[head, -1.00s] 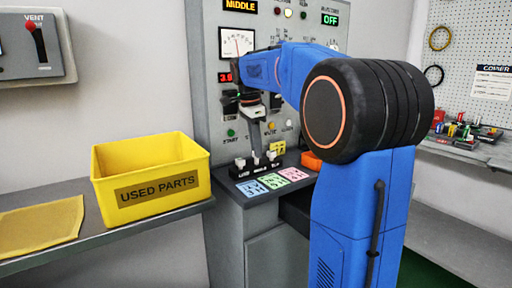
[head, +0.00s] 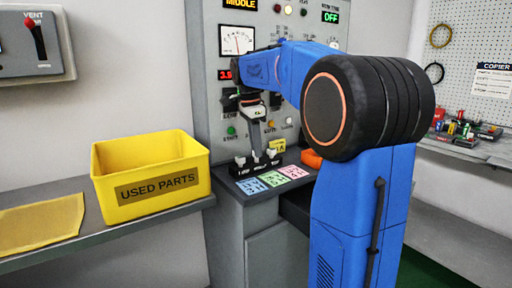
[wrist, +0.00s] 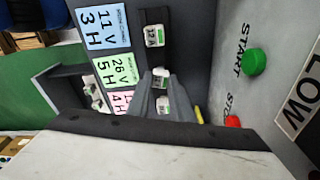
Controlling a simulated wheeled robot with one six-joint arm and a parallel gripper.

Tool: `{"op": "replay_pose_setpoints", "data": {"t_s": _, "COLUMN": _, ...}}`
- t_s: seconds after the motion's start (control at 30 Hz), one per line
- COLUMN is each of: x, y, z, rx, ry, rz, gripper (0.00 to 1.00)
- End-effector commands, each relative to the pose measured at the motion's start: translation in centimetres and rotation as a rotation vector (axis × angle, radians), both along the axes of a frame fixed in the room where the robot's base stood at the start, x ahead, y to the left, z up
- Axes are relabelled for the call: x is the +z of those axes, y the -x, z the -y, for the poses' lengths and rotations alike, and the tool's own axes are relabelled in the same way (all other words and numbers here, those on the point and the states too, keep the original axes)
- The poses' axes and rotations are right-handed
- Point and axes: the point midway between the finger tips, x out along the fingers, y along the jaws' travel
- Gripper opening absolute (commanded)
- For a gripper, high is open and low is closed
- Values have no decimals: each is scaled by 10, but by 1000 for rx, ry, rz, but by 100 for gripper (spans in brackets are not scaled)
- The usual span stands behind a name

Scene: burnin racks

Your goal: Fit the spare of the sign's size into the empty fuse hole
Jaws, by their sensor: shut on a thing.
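My gripper (head: 258,154) points down at the row of spare fuses on the ledge of the grey cabinet. Its grey fingers (wrist: 160,84) are shut on a small white-topped fuse (wrist: 160,75), apparently the middle one of the row, low at the black holder (head: 258,170). A fuse marked 12 A (wrist: 154,36) is on one side of it, and another white fuse (wrist: 163,105) shows between the fingers. A yellow sign (head: 278,146) is on the panel behind, its text too small to read. I cannot make out the empty fuse hole; my arm covers part of the panel.
Blue, green and pink cards (head: 272,180) lie in front of the holder. A yellow used parts bin (head: 150,180) stands on the left shelf. An orange object (head: 311,159) is to the right. Green START (wrist: 254,62) and red (wrist: 232,121) buttons are on the panel.

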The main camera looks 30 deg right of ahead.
Motion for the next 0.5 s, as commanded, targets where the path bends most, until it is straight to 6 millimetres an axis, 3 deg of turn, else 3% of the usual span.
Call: {"op": "replay_pose_setpoints", "data": {"t_s": 0.5, "x": -5, "y": 0, "z": 0, "rx": 0, "ry": 0, "rz": 0, "gripper": 5}}
